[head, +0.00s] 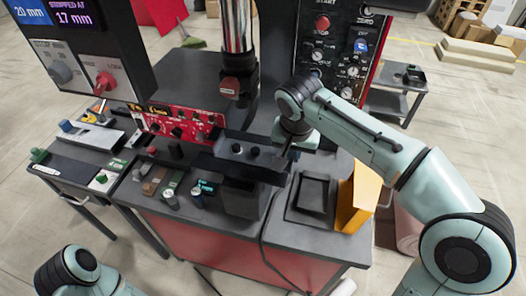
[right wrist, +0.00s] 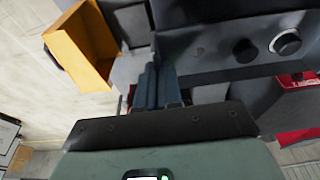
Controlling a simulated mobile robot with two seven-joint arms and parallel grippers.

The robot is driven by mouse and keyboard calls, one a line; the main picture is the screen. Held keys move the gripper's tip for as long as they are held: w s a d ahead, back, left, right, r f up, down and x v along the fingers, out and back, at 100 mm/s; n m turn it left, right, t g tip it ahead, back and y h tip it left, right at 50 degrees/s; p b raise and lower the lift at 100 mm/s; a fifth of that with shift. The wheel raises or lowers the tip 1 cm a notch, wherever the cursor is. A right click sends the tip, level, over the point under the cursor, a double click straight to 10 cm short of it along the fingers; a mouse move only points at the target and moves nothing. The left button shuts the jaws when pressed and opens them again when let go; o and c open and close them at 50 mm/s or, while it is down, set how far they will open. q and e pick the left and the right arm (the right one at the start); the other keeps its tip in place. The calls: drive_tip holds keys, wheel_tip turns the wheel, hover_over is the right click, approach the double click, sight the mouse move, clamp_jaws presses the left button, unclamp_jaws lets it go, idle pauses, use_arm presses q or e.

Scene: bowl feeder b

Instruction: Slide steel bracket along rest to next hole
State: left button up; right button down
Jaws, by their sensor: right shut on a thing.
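My right gripper (head: 288,152) is at the right end of a long dark grey bar (head: 250,171), which looks like the steel bracket lying along the rest. Two dark knobs (head: 245,149) stand on the upper face there; where bracket and rest divide is unclear. In the right wrist view the gripper fingers (right wrist: 160,88) are close together at the end of the dark bar (right wrist: 215,45). They are shut on it, though the grip is mostly hidden. The punch column (head: 237,45) stands behind the bar. Of my left arm only a link shows, bottom left; its gripper is out of view.
A yellow bin (head: 357,200) and a dark tray (head: 313,194) stand right of the bar. A red control panel (head: 182,122) is behind on the left. Several small blocks and knobs lie on the front left bench. A cable (head: 264,243) hangs down the front.

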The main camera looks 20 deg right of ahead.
use_arm(q)
drive_tip(key=shift+w+r+p, duration=0.55)
drive_tip(key=shift+w+r, duration=0.2)
drive_tip(key=shift+r, duration=0.05)
use_arm(e)
drive_tip(key=shift+w+a, duration=0.35)
drive_tip(key=shift+a, duration=0.25)
drive_tip(key=shift+w+a, duration=0.35)
drive_tip(key=shift+a, duration=0.2)
drive_tip(key=c, duration=1.2)
unclamp_jaws()
